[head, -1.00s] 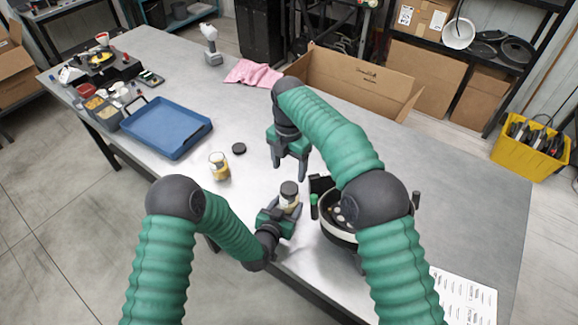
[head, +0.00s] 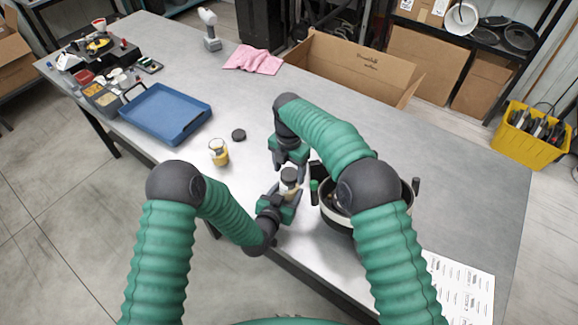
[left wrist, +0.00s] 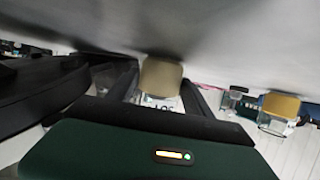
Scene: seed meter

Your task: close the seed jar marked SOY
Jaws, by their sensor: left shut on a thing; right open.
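My left gripper (head: 281,201) is shut on a glass jar with pale contents (left wrist: 161,80), which stands upright on the table. In the left wrist view the picture is inverted and the jar's label, partly covered, seems to read SOY. A black lid (head: 289,174) sits on top of this jar in the head view; whether it is tight I cannot tell. My right gripper (head: 290,168) is open, pointing down close over the lid. Its fingers are near the lid, and contact cannot be made out.
An uncapped jar with yellow contents (head: 219,153) stands to the left, also in the left wrist view (left wrist: 281,106). A loose black lid (head: 239,135) lies beside it. A round black-and-white bowl-like unit (head: 334,213) stands close right. A blue tray (head: 166,113) lies farther left.

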